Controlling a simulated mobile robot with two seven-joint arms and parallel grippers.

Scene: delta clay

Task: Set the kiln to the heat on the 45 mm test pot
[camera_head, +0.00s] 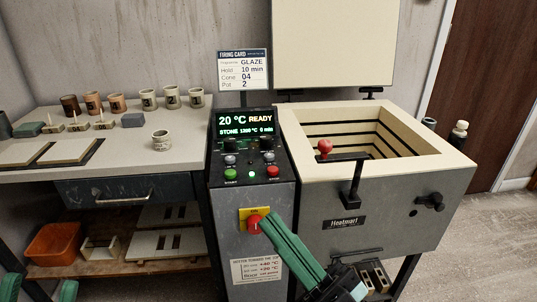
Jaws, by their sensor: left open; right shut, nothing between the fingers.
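The kiln (375,205) stands open with a red-tipped item (325,147) at its left rim. Its controller (246,160) has a display (246,124) reading "20 °C READY" and "STONE 1260 °C 0 min", with knobs and buttons below. A firing card (242,69) reads GLAZE, Hold 10 min, Cone 04, Pot 2. Several small marked pots (171,98) line the back of the bench; one pale pot (161,140) stands forward. Which is 45 mm is unreadable. My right gripper (269,219) is shut, its green fingertips at the red knob (256,222); contact is unclear. My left gripper (39,290) is open and empty, low left.
The bench (190,146) holds pale slabs, small test pieces and a grey block (133,120). Below are a drawer (118,192), an orange bin (53,244) and a lower shelf (160,262). A notice (257,268) hangs under the red knob.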

